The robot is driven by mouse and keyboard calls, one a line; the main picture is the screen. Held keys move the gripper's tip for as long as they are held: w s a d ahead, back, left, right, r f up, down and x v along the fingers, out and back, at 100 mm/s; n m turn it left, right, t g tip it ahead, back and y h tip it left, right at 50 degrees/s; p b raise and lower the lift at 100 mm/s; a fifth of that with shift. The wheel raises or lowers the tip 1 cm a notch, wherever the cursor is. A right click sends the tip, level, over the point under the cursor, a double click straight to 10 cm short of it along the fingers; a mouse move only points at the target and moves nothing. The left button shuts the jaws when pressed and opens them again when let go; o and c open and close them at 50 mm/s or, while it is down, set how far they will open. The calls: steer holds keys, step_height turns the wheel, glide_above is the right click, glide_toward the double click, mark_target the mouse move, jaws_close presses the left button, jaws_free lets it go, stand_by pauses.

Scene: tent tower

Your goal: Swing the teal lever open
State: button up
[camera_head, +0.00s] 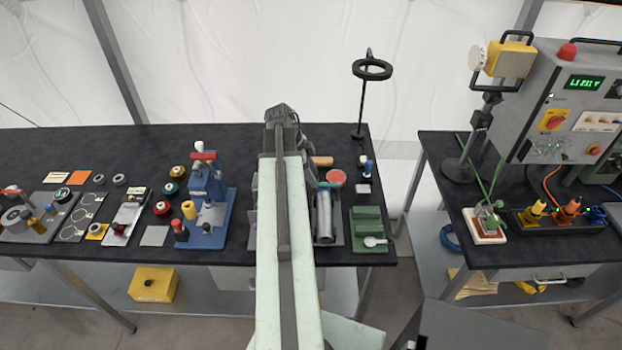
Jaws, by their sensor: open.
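A small teal part (324,185) shows at the far end of a grey cylinder (324,217), just right of my arm on the left table. It is too small to tell if this is the teal lever or how it is turned. My pale green arm reaches from the bottom edge over the table and covers the middle of the device beside that cylinder. My gripper is not visible; the arm hides what lies beneath its dark far end.
A blue press (206,200) stands left of my arm. A green block (368,228) with a white spoon-like piece and a black ring stand (371,70) are to the right. A gap separates this table from the right table (530,249), which holds a control box (560,105).

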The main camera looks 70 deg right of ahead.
jaws_close()
stand_by(1.3)
